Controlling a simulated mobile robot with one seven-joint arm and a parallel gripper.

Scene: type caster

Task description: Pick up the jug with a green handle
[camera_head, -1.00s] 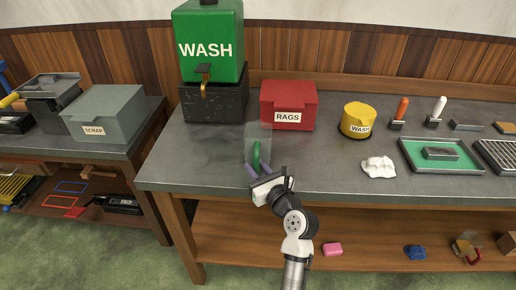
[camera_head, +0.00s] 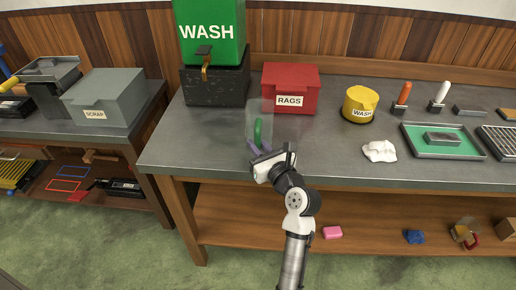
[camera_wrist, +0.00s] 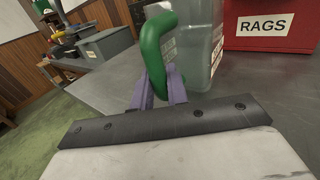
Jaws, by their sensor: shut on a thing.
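The jug (camera_head: 262,112) is clear and see-through, with a green handle (camera_head: 257,131) on its near side. It is at the front left of the bench, before the red box. In the wrist view the jug body (camera_wrist: 198,45) stands behind the green handle (camera_wrist: 153,55). My gripper (camera_head: 257,149) has purple fingers, which also show in the wrist view (camera_wrist: 160,90), shut on the lower part of the handle. The jug looks upright. Whether its base touches the bench is hard to tell.
A red RAGS box (camera_head: 290,88) stands close behind the jug. A green WASH tank (camera_head: 210,32) sits on a dark block (camera_head: 215,85) at the back left. A yellow WASH tub (camera_head: 360,104) and a white cloth (camera_head: 379,151) are to the right. The bench (camera_head: 330,165) is clear between.

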